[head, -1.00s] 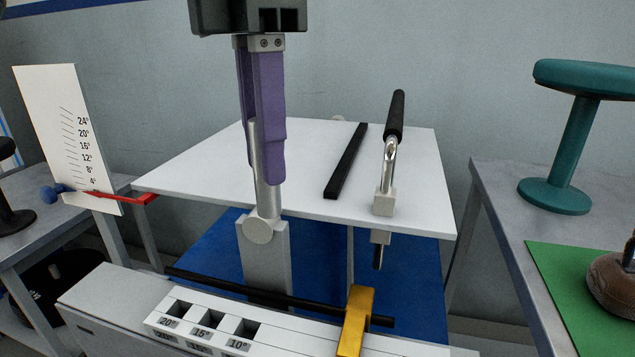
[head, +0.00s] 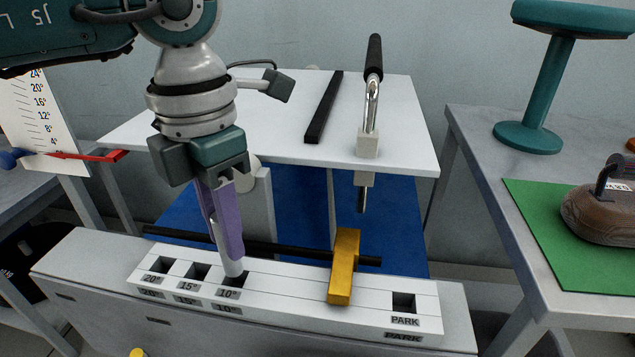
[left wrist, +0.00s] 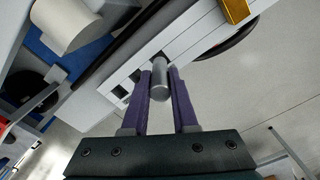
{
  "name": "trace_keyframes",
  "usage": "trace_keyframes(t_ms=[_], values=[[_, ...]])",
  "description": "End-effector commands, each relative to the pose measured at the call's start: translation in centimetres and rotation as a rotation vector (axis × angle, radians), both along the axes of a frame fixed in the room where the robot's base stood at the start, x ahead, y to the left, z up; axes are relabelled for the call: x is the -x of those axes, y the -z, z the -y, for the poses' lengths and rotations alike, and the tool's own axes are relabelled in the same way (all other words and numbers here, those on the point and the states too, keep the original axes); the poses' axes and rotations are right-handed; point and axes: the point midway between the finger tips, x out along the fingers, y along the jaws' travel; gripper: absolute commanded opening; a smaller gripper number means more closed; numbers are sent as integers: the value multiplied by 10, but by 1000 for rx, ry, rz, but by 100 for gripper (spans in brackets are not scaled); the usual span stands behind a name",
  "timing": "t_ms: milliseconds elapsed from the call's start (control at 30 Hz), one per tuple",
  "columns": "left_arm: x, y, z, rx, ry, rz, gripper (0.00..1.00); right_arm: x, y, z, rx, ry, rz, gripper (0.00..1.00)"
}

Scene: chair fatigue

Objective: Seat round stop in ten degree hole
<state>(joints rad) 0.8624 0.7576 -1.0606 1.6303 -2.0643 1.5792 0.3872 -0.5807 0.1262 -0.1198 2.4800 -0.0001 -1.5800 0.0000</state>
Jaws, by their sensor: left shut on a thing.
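My left gripper (head: 228,232) points down over the white stop rail (head: 290,292), its purple fingers shut on the round stop (head: 233,267), a grey metal pin. The pin's lower end is at the back edge of the ten degree hole (head: 234,281), a dark square opening labelled 10°. Part of the hole shows in front of the pin; I cannot tell whether the tip has entered. In the left wrist view the round stop (left wrist: 160,82) is between the two fingers (left wrist: 160,100). My right gripper is not in view.
The 15° hole (head: 198,271), 20° hole (head: 161,264) and PARK hole (head: 404,301) look empty. A yellow block (head: 343,268) sits across the rail beside a black rod (head: 300,251). The white tilting board (head: 290,125) stands behind, with a black-gripped handle (head: 372,85).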

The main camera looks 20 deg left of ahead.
Motion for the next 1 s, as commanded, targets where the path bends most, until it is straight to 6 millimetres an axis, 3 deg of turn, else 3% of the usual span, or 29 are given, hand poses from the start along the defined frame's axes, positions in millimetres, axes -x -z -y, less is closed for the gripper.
trace_keyframes(t_ms=[233,633,667,900,1000], values=[[1,37,0,0,0,-2,0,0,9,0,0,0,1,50],[0,44,0,0,1,0,0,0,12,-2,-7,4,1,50],[0,43,0,0,1,-1,30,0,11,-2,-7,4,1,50],[0,42,0,0,1,-1,57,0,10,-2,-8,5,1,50],[0,42,0,0,1,-1,57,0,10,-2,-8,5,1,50]])
